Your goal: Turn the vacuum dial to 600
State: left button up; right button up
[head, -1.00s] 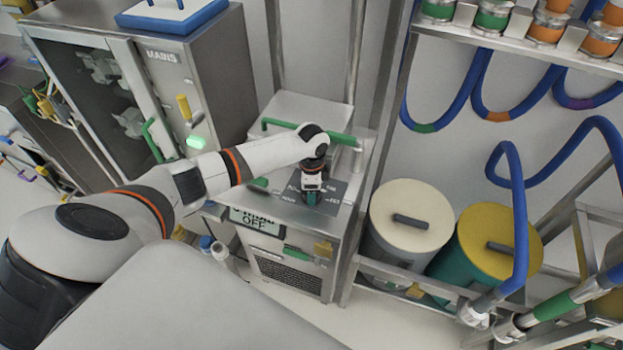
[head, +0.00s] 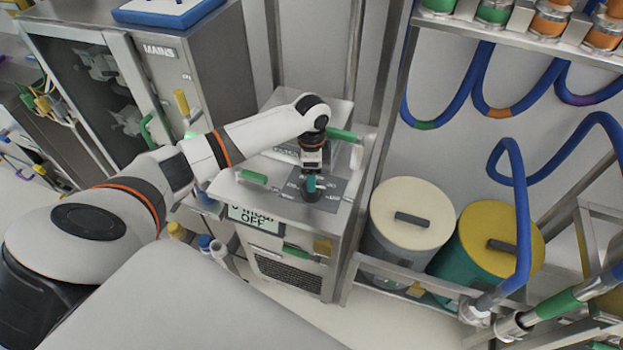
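The vacuum dial (head: 311,184) has a teal grip on a dark round base. It sits on a dark grey scale plate (head: 335,195) on top of the steel pump cabinet (head: 345,225). Printed marks surround the dial but are too small to read. My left gripper (head: 312,172) points down from above, right over the dial's grip. I cannot tell whether its fingers touch the dial or how far apart they are. The cabinet's display (head: 252,217) shows "OFF" below a partly hidden upper line. My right gripper is not in view.
A green handle (head: 253,177) lies left of the dial on the cabinet top. A MAINS cabinet (head: 205,60) stands behind left. A rack post (head: 375,170) rises close on the right, with cream (head: 411,214) and yellow-lidded drums (head: 500,240) beyond.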

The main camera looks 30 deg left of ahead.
pick_arm(q)
jog(key=shift+r+b, duration=0.45)
jog(key=shift+r, duration=2.25)
